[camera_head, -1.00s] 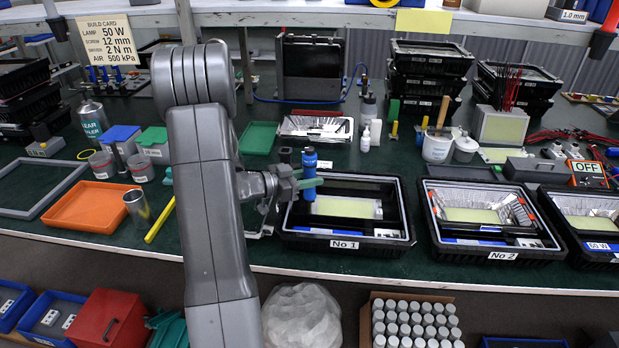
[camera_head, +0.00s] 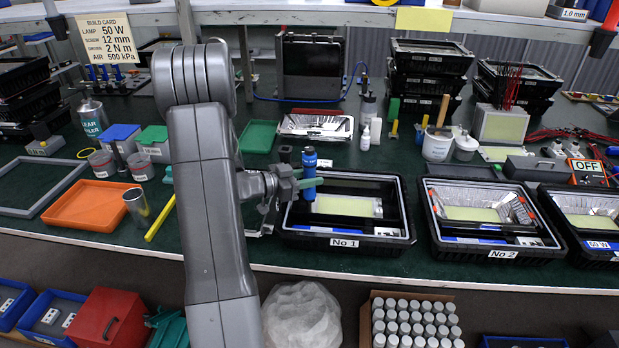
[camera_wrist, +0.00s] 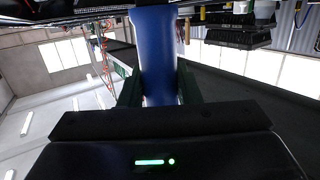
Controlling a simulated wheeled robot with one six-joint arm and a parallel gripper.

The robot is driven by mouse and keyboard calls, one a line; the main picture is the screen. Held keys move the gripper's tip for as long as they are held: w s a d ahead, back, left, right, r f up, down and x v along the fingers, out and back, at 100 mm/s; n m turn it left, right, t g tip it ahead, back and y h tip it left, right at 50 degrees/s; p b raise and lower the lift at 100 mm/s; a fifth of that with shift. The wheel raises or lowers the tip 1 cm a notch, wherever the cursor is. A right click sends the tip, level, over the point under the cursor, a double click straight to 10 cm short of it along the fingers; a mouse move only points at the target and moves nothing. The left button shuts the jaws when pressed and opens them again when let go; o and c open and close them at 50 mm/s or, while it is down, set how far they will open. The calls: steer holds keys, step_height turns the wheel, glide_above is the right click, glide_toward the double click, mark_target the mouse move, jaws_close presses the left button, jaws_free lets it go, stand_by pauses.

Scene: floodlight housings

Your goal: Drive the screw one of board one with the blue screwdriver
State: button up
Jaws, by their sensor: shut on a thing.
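The blue screwdriver (camera_head: 309,160) is upright in my gripper (camera_head: 308,183), whose green-tipped fingers close around it. It also shows in the wrist view as a blue handle (camera_wrist: 157,50) between the fingers of my gripper (camera_wrist: 158,88). The screwdriver stands over the left part of the black housing labelled No 1 (camera_head: 400,240). A pale yellow board (camera_head: 343,206) lies inside this housing, to the right of the screwdriver. The screwdriver's tip and the screw under it are hidden or too small to make out.
Housing No 2 (camera_head: 560,250) stands to the right, with another housing (camera_head: 606,254) beyond it. An orange tray (camera_head: 62,213), a metal cup (camera_head: 139,210) and a yellow rod (camera_head: 160,218) lie left of my arm. A silver reflector tray (camera_head: 316,138) is behind housing No 1.

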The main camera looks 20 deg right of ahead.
steer(key=shift+s+f, duration=0.1)
steer(key=shift+f, duration=0.3)
stand_by(1.3)
steer(key=shift+r, duration=0.15)
